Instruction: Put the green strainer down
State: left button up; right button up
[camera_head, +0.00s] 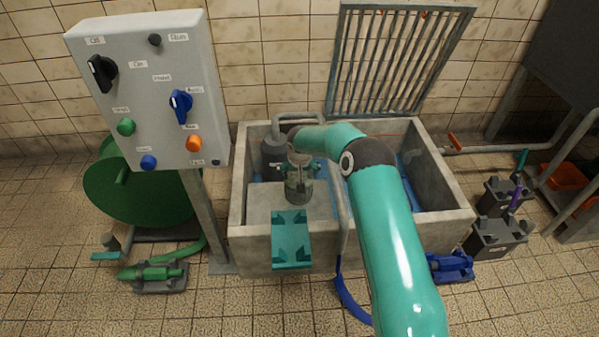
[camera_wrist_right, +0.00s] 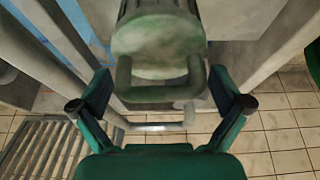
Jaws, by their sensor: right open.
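The green strainer (camera_head: 298,191) is a dull grey-green cylinder at the concrete ledge inside the basin, below my right gripper (camera_head: 299,168). It looks upright, though its base is hard to make out. In the right wrist view the strainer (camera_wrist_right: 158,35) shows its worn green body and a looped handle (camera_wrist_right: 160,93). The fingers of my right gripper (camera_wrist_right: 160,100) are spread on both sides of the handle, with gaps between. My left gripper is in neither view.
The concrete basin (camera_head: 455,200) has an open grate (camera_head: 395,65) behind it and a teal bracket (camera_head: 291,240) on its front. A grey control box (camera_head: 150,95) stands left. A grey pump (camera_head: 272,152) is close left of the strainer.

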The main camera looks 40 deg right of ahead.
jog(key=shift+r, duration=0.25)
jog(key=p+v, duration=0.3)
jog(key=v, duration=0.8)
jog(key=shift+s+r, duration=0.15)
jog(key=shift+r, duration=0.15)
jog(key=shift+a, duration=0.1)
